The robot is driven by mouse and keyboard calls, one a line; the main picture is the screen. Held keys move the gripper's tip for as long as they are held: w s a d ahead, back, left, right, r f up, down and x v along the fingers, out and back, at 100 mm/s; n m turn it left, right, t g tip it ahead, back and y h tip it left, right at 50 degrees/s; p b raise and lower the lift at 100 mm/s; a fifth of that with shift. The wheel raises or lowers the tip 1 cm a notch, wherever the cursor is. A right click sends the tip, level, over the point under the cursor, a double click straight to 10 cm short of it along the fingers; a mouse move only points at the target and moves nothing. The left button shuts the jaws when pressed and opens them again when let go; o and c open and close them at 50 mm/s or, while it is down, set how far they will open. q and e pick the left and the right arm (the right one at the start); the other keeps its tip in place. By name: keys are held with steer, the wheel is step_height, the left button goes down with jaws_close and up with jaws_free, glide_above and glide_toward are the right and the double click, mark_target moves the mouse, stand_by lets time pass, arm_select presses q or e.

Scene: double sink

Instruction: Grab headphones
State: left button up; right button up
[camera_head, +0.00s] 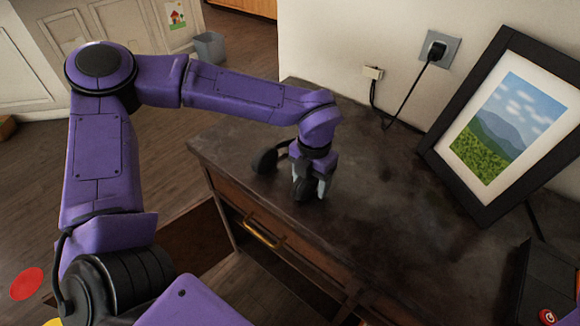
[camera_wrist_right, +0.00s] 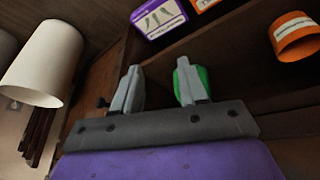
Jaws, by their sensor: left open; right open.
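The dark headphones (camera_head: 265,161) rest on the left part of the dark desk top (camera_head: 380,220), near its left front edge. One round ear cup and part of the band show; the rest is hidden behind my left gripper. My left gripper (camera_head: 311,188) points down over them, its fingers apart around a dark part that looks like the other ear cup. I cannot tell whether the fingers touch it. My right gripper (camera_wrist_right: 156,88) shows only in the right wrist view, open, with nothing between its fingers.
A framed landscape picture (camera_head: 505,122) leans at the desk's right. A black plug and cable (camera_head: 436,52) hang from the wall socket behind. In the right wrist view, a white cylinder (camera_wrist_right: 45,65), a purple box (camera_wrist_right: 158,17) and an orange roll (camera_wrist_right: 295,37) are near. The desk's middle is clear.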

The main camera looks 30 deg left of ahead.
arm_select(q)
steer(key=c, duration=1.2)
